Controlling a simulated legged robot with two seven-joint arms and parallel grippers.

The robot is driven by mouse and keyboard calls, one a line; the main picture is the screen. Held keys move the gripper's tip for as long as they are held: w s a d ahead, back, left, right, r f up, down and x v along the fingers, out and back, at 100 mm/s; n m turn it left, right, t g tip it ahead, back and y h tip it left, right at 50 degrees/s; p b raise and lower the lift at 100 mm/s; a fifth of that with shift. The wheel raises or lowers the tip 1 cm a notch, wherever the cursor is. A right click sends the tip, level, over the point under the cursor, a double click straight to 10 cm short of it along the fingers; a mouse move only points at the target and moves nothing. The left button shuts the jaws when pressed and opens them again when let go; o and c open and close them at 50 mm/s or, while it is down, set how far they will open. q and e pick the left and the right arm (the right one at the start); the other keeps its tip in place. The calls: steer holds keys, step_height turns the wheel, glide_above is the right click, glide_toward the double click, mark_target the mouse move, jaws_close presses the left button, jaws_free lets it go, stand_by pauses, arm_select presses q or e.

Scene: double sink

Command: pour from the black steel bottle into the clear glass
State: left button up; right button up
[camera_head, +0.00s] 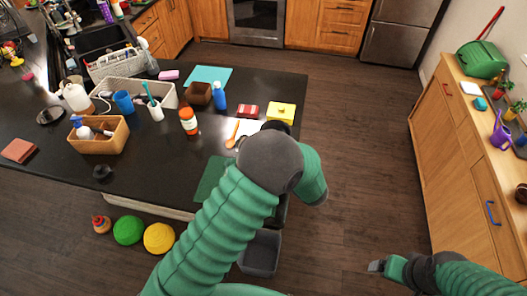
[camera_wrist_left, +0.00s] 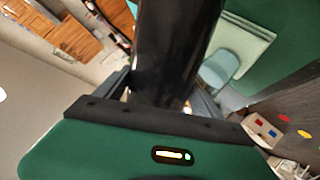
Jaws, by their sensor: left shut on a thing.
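The black steel bottle (camera_wrist_left: 175,45) fills the upper middle of the left wrist view, running up out of the frame. My left gripper (camera_wrist_left: 163,95) is shut on it, one finger on each side. In the head view my green left arm covers this gripper and most of the bottle. A pale bluish, see-through shape (camera_wrist_left: 218,70) right of the bottle in the wrist view looks like the clear glass, beside a pale square on green; its contents cannot be told. In the head view the glass is hidden. My right gripper (camera_head: 376,266) is low at the right, away from the counter; its opening is unclear.
A wooden sideboard (camera_head: 450,150) stands right. Open floor lies between them.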

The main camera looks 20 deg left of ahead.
arm_select(q)
steer(key=shift+w+r+m+y, duration=0.1)
steer(key=shift+r+m+y, duration=0.2)
steer(key=shift+r, duration=0.2)
steer(key=shift+r+m+y+p, duration=0.6)
steer(key=shift+r+p, duration=0.25)
steer(key=shift+p, duration=0.05)
step_height(320, 180, up, 2)
steer(key=shift+r+m+g+y+p, duration=0.1)
steer(key=shift+m+g+y+p, duration=0.2)
steer(key=shift+m+y, duration=0.7)
steer(key=shift+r+m+t+y, duration=0.4)
steer(key=shift+r+m+y, duration=0.3)
steer(key=shift+r+m, duration=0.4)
arm_select(e)
steer(key=shift+w+r, duration=0.1)
steer(key=shift+r, duration=1.55)
arm_select(q)
steer(key=shift+f, duration=0.1)
